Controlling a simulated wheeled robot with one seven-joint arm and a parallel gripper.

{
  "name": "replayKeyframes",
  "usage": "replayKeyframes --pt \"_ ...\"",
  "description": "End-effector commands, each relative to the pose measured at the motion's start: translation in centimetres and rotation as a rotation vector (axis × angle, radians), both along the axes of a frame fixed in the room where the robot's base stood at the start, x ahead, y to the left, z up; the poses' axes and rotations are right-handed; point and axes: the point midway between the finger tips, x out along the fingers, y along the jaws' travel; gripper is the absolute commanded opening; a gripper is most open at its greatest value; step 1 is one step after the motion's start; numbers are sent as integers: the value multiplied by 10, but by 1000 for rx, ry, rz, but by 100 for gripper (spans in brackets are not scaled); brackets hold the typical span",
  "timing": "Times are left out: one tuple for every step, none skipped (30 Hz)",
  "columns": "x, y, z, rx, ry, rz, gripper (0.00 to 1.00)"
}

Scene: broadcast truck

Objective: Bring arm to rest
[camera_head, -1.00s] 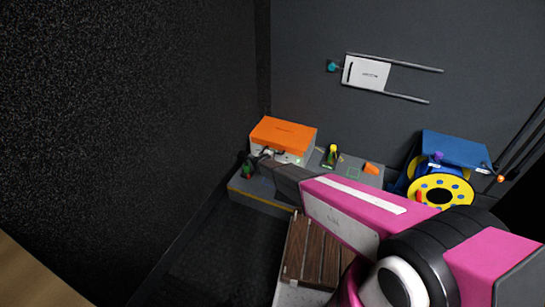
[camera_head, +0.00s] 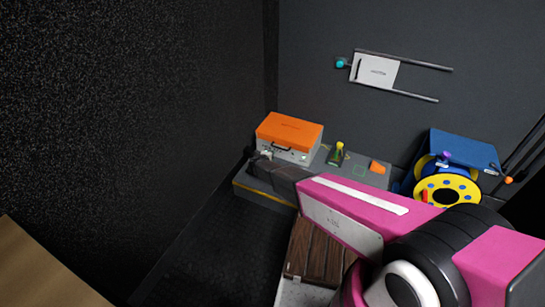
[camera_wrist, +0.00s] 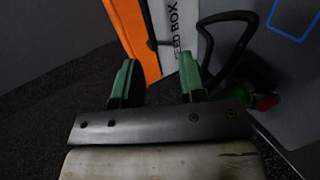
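My arm, pink and dark grey, reaches across the head view toward a low grey bench (camera_head: 375,178). My gripper (camera_wrist: 157,75) shows in the wrist view with its two green fingers apart and nothing between them. In the head view its fingers cannot be made out. An orange-topped box with pale sides (camera_head: 290,132) stands on the bench by the far end of my arm. Its orange and white faces also show in the wrist view (camera_wrist: 136,40), just beyond the fingers. A black loop, perhaps a handle, curves to the right of the fingers.
A green bottle-like item with a yellow top (camera_head: 337,154) and an orange piece (camera_head: 377,167) sit on the bench. A yellow reel (camera_head: 447,191) and a blue case (camera_head: 463,148) stand right. A wooden slatted surface (camera_head: 313,250) lies below my arm. Dark floor is clear at left.

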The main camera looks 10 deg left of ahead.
Motion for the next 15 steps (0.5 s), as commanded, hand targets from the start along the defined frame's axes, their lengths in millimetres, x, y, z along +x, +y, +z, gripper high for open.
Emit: replayKeyframes --pt "0 0 0 0 0 0 38" --pt "0 0 0 0 0 0 38" --pt "1 0 0 0 0 0 38" --pt "1 0 0 0 0 0 38" --pt "1 0 0 0 0 0 38" --pt "1 0 0 0 0 0 38" --pt "1 0 0 0 0 0 38" --pt "1 0 0 0 -1 0 38" --pt "1 0 0 0 -1 0 38" --pt "1 0 0 0 0 -1 38" --pt "1 -1 1 1 0 -3 38" --pt "1 -4 2 3 2 -9 38" --pt "1 -8 5 5 3 -17 38" --pt "2 -13 7 8 6 -29 38" --pt "3 -23 13 16 12 -51 38"
